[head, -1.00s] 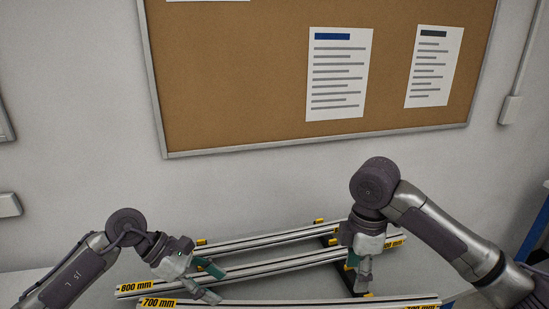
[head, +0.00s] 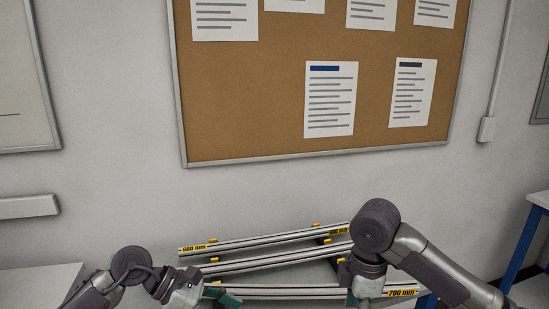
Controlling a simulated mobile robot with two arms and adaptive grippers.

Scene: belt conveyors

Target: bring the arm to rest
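My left gripper (head: 225,297) is low in the head view, left of centre. Its teal finger pads look spread with nothing between them, beside the left part of the front rail, and the lower part is cut off by the frame edge. My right gripper (head: 366,303) points down near the right part of the front rail. Its fingertips are mostly below the frame, so its opening is hidden. No held object shows in either gripper. Whether either gripper touches a rail cannot be told.
Several metal rails with yellow length labels lie below the wall: a back rail (head: 260,240), a middle rail (head: 280,261) and a front rail (head: 290,291). A corkboard (head: 250,110) hangs behind. A blue-legged table (head: 520,245) stands at right, a pale surface (head: 40,285) at left.

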